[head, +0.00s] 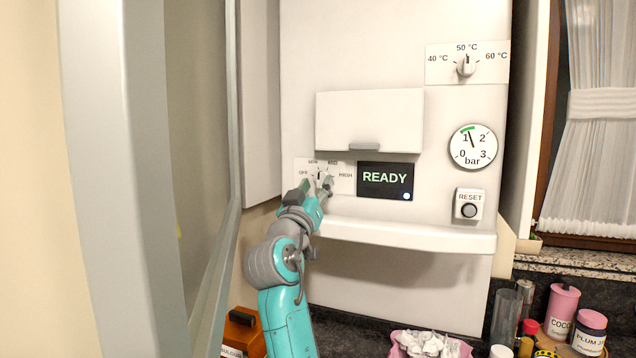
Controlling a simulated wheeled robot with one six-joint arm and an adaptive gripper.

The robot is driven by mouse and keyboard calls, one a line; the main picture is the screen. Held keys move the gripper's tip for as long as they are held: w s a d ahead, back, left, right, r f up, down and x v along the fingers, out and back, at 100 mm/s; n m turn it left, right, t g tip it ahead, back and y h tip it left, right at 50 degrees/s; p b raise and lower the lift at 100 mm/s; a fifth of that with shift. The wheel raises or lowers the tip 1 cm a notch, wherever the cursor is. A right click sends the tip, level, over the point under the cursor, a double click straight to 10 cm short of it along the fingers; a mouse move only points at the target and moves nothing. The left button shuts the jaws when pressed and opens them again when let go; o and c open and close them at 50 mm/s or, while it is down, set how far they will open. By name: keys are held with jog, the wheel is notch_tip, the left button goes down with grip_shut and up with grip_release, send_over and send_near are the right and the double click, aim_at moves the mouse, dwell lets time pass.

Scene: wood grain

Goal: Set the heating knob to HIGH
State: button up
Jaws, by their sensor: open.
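The heating knob (319,175) is on a white label plate (345,175) at the lower left of the white boiler front. The plate reads OFF at left, LOW and a partly legible mark at top, and HIGH at right. My gripper (318,186) is open in front of the knob and hides its lower part. I cannot tell whether the fingers touch the knob, and its pointer is too small to read surely.
A READY display (385,181) is just right of the plate. A closed flap (369,121) is above, and a ledge (405,235) juts out below. A temperature knob (466,66), pressure gauge (473,146) and RESET button (469,210) are at right. A grey-framed panel (150,180) stands at left.

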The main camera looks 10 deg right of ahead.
jog(key=shift+x, duration=1.1)
jog(key=c, duration=0.8)
jog(key=shift+m+g+h, duration=0.35)
jog(key=shift+m+h, duration=0.15)
jog(key=shift+m, duration=0.65)
jog(key=shift+m+g+h, duration=0.35)
jog(key=shift+m+h, duration=0.15)
jog(key=shift+m, duration=0.65)
jog(key=shift+f, duration=0.1)
jog(key=o, duration=0.8)
